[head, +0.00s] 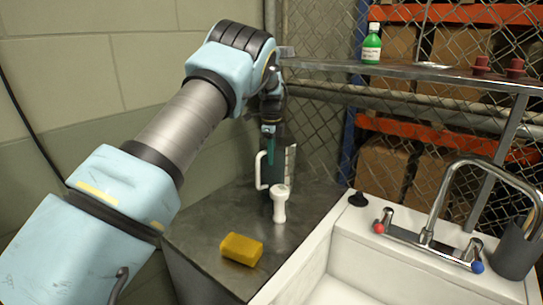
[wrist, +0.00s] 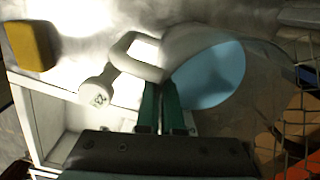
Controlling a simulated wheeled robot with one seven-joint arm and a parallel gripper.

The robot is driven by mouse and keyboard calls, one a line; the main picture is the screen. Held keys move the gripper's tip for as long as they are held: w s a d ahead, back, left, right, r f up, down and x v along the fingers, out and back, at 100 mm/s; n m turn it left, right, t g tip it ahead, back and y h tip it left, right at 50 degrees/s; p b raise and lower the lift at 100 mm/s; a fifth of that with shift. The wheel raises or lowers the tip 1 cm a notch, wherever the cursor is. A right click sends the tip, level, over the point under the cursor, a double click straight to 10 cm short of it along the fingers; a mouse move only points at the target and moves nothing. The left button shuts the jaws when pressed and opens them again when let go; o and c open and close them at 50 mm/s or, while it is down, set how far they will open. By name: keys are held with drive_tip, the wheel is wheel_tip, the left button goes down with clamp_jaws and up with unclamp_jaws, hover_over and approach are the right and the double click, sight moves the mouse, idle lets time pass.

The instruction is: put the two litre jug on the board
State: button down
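The jug (head: 291,160) stands on the metal counter at the back, partly hidden behind my gripper. Its white loop handle (head: 260,170) points left. In the wrist view the handle (wrist: 128,46) lies just beyond the fingertips, and the clear jug with a blue area (wrist: 210,75) is at its right. My gripper (head: 269,152) points down at the jug, its green fingers close together at the handle in the wrist view (wrist: 161,85). Whether they grip the handle is unclear. I cannot make out a board in either view.
A white knobbed object (head: 280,205) stands close in front of the jug. A yellow sponge (head: 241,248) lies nearer on the counter (head: 205,225). A white sink (head: 390,262) with a tap (head: 440,200) is at the right. A shelf (head: 400,71) holds a green bottle (head: 371,45).

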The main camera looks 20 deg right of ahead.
drive_tip(key=c, duration=1.4)
unclamp_jaws()
drive_tip(key=o, duration=0.3)
wheel_tip(320, 180, up, 12)
drive_tip(key=b, duration=0.3)
drive_tip(key=shift+s+a+r, duration=0.1)
drive_tip(key=shift+r, duration=0.05)
drive_tip(key=a+f+n, duration=0.3)
drive_tip(key=a+n, duration=1)
drive_tip(key=a, duration=1.2)
drive_tip(key=s+a+f+n, duration=0.2)
drive_tip(key=s+a+n, duration=0.2)
drive_tip(key=s+a, duration=0.2)
drive_tip(key=s+a+f+n+t, duration=0.1)
drive_tip(key=s+a+n, duration=0.3)
drive_tip(key=s, duration=0.5)
drive_tip(key=s+a+f+n, duration=0.4)
drive_tip(key=s+a, duration=0.3)
drive_tip(key=shift+s+a+f+n, duration=0.1)
drive_tip(key=shift+s+a+n, duration=0.15)
drive_tip(key=shift+a+n, duration=0.15)
